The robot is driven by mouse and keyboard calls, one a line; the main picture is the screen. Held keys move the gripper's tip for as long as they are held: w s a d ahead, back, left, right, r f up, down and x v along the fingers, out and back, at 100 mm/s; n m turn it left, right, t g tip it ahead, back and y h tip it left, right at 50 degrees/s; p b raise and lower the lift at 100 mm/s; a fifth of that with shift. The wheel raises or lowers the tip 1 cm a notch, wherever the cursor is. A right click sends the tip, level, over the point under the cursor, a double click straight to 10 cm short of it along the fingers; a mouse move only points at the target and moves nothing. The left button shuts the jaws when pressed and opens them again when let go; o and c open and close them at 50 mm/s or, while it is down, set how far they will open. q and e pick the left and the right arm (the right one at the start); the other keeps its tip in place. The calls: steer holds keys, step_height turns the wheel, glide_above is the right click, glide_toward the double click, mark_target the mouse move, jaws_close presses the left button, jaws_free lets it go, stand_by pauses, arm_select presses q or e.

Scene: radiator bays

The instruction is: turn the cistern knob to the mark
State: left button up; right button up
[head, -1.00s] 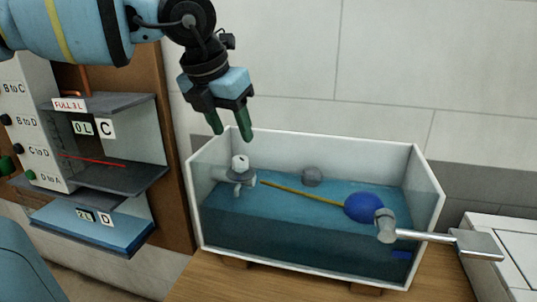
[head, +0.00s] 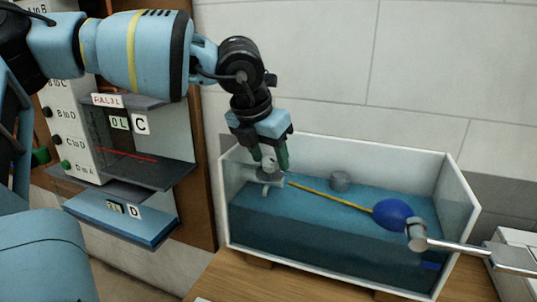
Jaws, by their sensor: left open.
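The cistern (head: 345,262) is a white-rimmed, clear-fronted tank holding blue water. The cistern knob (head: 268,164) is a small whitish knob on the grey valve (head: 265,178) at the tank's left end, partly hidden by my gripper. A mark on it cannot be made out. My left gripper (head: 270,163) is open, pointing down over the knob with its green-tipped fingers around or just beside it; contact cannot be told. A yellow rod (head: 330,197) runs from the valve to a blue float (head: 393,214). My right gripper is not in view.
A grey lever handle (head: 450,245) sticks out at the tank's front right. A pale tiled wall (head: 420,70) is behind.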

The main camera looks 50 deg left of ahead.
arm_select(q)
steer(key=c, duration=1)
steer(key=shift+o, duration=0.2)
steer(key=shift+m, duration=0.4)
steer(key=m+h, duration=0.1)
steer(key=m, duration=0.1)
steer(key=shift+a+m, duration=0.1)
steer(key=shift+m, duration=0.3)
steer(key=shift+a+m+h+p, duration=0.15)
steer(key=shift+m+h, duration=0.35)
steer(key=shift+m, duration=0.55)
steer(key=shift+m+h+p, duration=0.2)
steer(key=shift+m+h, duration=0.3)
steer(key=shift+m, duration=0.55)
steer(key=o, duration=1)
steer(key=shift+c, duration=0.2)
